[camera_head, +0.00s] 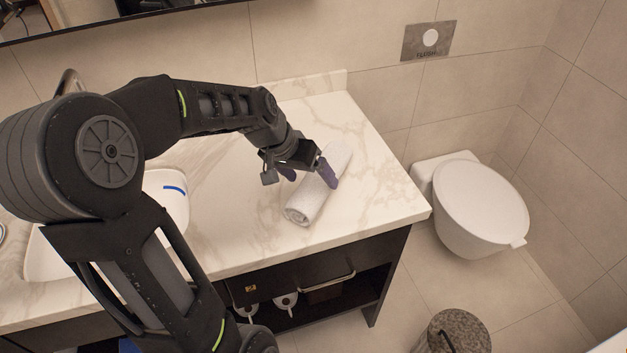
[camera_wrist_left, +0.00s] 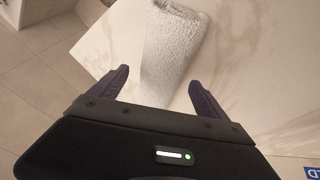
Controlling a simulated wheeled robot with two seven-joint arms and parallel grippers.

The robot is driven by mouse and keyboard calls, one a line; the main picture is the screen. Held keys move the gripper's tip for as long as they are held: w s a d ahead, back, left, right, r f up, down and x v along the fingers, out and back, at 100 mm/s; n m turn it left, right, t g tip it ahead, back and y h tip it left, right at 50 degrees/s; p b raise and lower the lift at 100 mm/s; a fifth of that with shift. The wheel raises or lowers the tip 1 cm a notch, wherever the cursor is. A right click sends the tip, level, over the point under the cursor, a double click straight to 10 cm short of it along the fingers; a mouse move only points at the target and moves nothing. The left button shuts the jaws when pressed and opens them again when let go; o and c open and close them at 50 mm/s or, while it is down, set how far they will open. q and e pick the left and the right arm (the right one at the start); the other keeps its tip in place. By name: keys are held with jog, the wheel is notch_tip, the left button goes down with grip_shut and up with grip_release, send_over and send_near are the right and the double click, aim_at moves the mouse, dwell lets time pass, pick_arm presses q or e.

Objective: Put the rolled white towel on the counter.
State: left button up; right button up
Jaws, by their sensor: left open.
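The rolled white towel (camera_head: 311,200) lies on the marble counter (camera_head: 250,215), toward its right end. My left gripper (camera_head: 312,178) is over the middle of the towel, with its purple-tipped fingers on either side of the roll. In the left wrist view the towel (camera_wrist_left: 172,50) runs between the two open fingers of the left gripper (camera_wrist_left: 163,92), with a gap beside each finger. The towel rests on the counter and is not gripped. My right gripper is not in view.
A white sink (camera_head: 172,195) is at the left, partly behind my left arm. A toilet (camera_head: 480,210) stands to the right of the counter, and a round bin (camera_head: 458,330) is on the floor. A mirror edge (camera_head: 110,20) runs along the back wall. The counter's right front is clear.

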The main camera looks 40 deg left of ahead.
pick_arm(q)
jog(key=v, duration=0.9)
jog(key=shift+s, duration=0.1)
dwell(0.5)
